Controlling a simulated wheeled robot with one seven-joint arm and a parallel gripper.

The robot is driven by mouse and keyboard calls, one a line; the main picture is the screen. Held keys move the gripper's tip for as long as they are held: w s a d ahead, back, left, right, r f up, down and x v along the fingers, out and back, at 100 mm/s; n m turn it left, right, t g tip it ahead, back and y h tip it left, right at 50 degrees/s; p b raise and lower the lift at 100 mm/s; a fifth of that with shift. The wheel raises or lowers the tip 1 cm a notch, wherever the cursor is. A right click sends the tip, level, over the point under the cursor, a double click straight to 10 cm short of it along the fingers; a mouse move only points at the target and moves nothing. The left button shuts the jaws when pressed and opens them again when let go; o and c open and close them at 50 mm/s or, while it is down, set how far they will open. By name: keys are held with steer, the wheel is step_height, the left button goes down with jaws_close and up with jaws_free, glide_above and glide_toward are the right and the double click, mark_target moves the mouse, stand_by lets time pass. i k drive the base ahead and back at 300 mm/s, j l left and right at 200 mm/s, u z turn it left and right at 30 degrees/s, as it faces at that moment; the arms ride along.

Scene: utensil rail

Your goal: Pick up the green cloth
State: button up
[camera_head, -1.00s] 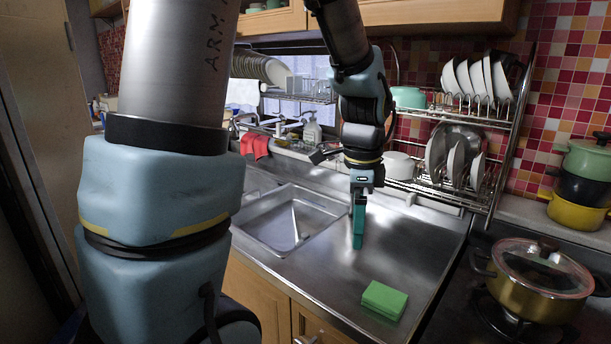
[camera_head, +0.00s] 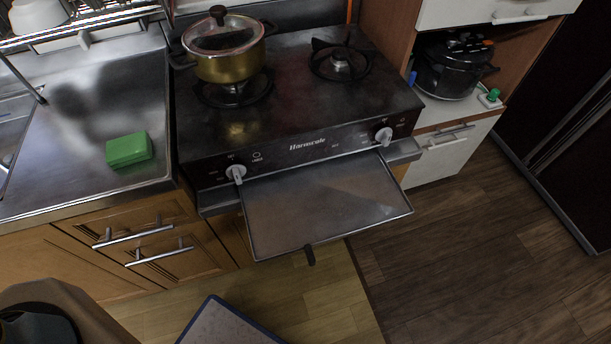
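A green folded cloth (camera_head: 129,150), block-like in shape, lies on the steel counter (camera_head: 85,118), near its front right corner beside the stove. Nothing touches it from above. My gripper is outside the present view, so its state and its distance from the cloth do not show.
A gold pot (camera_head: 226,48) with a glass lid stands on the left burner of the stove (camera_head: 300,105). The stove's front flap (camera_head: 325,205) hangs open over the floor. A rice cooker (camera_head: 450,68) sits in a cabinet at right. A mat (camera_head: 228,325) lies on the floor.

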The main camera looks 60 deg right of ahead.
mark_target(130, 149)
steer(key=z, duration=2.4)
steer(key=u, duration=2.5)
steer(key=k+u, duration=0.5)
steer(key=k+j+u, duration=0.2)
steer(key=k+u, duration=0.3)
steer(key=k+j, duration=0.1)
steer(key=k, duration=0.1)
